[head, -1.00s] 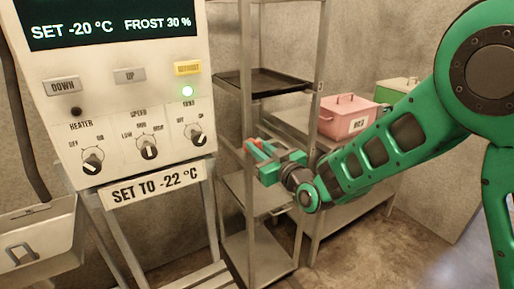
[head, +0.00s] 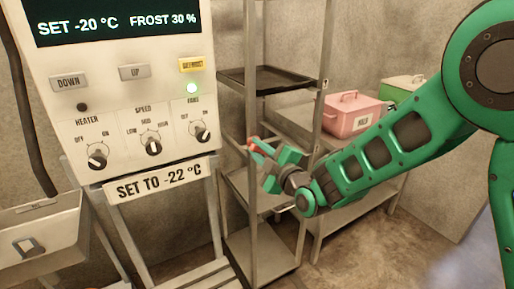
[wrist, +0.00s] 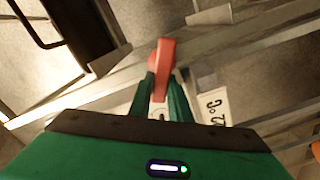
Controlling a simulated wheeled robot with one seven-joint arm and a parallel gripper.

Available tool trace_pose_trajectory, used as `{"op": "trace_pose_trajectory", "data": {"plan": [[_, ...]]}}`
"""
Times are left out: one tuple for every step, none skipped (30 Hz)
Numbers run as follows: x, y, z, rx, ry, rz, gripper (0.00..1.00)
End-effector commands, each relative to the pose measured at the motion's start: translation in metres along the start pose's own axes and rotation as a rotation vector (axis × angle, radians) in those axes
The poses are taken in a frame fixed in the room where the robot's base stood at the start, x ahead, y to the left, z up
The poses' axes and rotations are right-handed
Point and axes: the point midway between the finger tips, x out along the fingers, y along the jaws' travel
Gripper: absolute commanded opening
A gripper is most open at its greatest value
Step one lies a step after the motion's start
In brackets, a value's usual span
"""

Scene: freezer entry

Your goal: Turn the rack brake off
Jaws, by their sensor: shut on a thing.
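The rack (head: 323,135) is a tall metal frame with shelves, right of the control panel. A red lever (wrist: 166,55), which looks like the rack brake, stands between the green fingers of my gripper (wrist: 161,92) in the wrist view. My gripper (head: 265,157) is shut on this lever, with its fingers pointing up and left in the head view. Only small bits of red show there, and the lever's mount is hidden. I cannot read the brake's on or off position.
The control panel (head: 135,95) with knobs and a "SET TO -22 °C" label (head: 160,182) stands at left. A dark tray (head: 268,78) lies on an upper rack shelf. A pink box (head: 350,115) and a green box (head: 403,87) sit behind my arm. Floor shows at lower right.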

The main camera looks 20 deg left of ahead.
Motion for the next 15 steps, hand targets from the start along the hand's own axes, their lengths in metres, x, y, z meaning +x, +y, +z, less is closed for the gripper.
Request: {"op": "trace_pose_trajectory", "data": {"plan": [[-0.0005, -0.0011, 0.0057, -0.044, -0.009, -0.002, 0.0], [-0.0004, -0.0016, 0.0058, -0.069, -0.009, -0.002, 0.0], [-0.0004, -0.0024, 0.0058, -0.101, -0.009, -0.002, 0.0], [-0.0004, -0.0028, 0.0059, -0.125, -0.009, -0.002, 0.0], [-0.0003, -0.0032, 0.006, -0.147, -0.009, -0.002, 0.0], [-0.0003, -0.0038, 0.0062, -0.175, -0.009, -0.002, 0.0], [-0.0003, -0.0041, 0.0063, -0.194, -0.009, -0.002, 0.0], [-0.0003, -0.0045, 0.0064, -0.214, -0.009, -0.002, 0.0], [-0.0003, -0.0049, 0.0066, -0.237, -0.009, -0.001, 0.0], [-0.0003, -0.0052, 0.0067, -0.254, -0.009, -0.001, 0.0], [-0.0003, -0.0054, 0.0069, -0.269, -0.009, -0.001, 0.0], [-0.0003, -0.0057, 0.007, -0.288, -0.009, -0.001, 0.0], [-0.0003, -0.0059, 0.0072, -0.301, -0.009, -0.001, 0.0], [-0.0003, -0.0061, 0.0073, -0.312, -0.01, -0.001, 0.0], [-0.0003, -0.0063, 0.0075, -0.326, -0.01, -0.001, 0.0]]}}
